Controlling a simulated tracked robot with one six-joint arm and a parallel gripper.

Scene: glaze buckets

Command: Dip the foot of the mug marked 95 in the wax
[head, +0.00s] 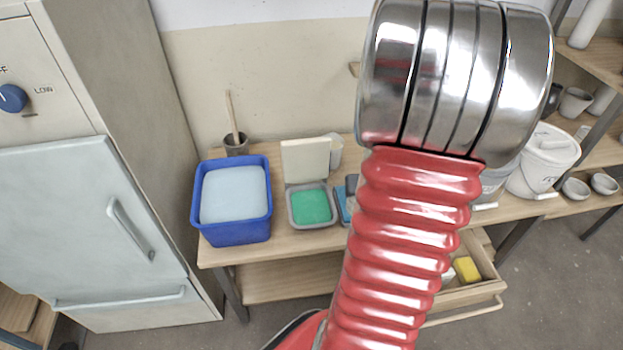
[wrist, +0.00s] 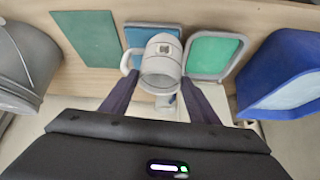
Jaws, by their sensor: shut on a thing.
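My gripper (wrist: 160,77) has its two dark fingers on either side of a pale grey-white mug (wrist: 161,64) and is shut on it. The mug's handle sticks out to the left in the wrist view. A small dark mark shows on the mug, but I cannot read a number. A grey square tray with a flat green filling (wrist: 214,54), possibly the wax, lies just right of the mug in that view. The tray also shows in the head view (head: 312,206). In the head view my arm hides the gripper and mug.
A blue tub of pale liquid (head: 233,199) stands left of the tray. A cream upright panel (head: 306,160) is behind the tray. A blue flat thing (wrist: 136,37) and dark green mat (wrist: 88,38) lie left of the mug. A white lidded bucket (head: 545,160) stands right.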

